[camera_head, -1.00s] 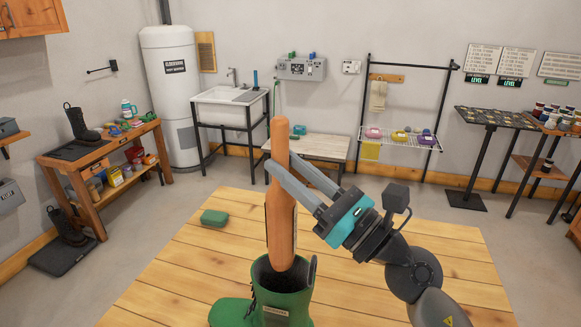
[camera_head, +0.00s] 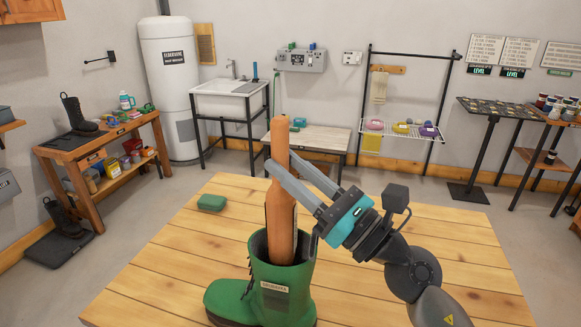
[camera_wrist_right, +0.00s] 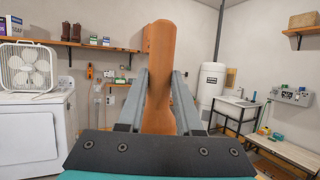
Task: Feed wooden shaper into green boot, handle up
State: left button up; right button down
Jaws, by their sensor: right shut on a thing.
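The green boot (camera_head: 284,285) stands upright on the wooden table, its toe to the left and its opening up. The wooden shaper (camera_head: 280,205) is upright with its narrower handle end up, and its lower end is inside the boot's opening, where the shaft hides it. My right gripper (camera_head: 275,168) is shut on the shaper near its handle, above the boot. In the right wrist view the shaper (camera_wrist_right: 158,85) stands between the two fingers. My left gripper is not in view.
The table (camera_head: 160,270) is mostly bare around the boot. A small green case (camera_head: 211,202) lies at its back left. A side bench (camera_head: 75,147) with a dark boot stands at the left, and a sink (camera_head: 230,87) stands against the far wall.

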jog(key=shift+f+b, duration=1.95)
jog(key=shift+f, duration=0.3)
jog(key=c, duration=0.5)
grip_release()
jog(key=b+v, duration=0.7)
jog(key=v, duration=0.8)
jog(key=shift+s, duration=0.15)
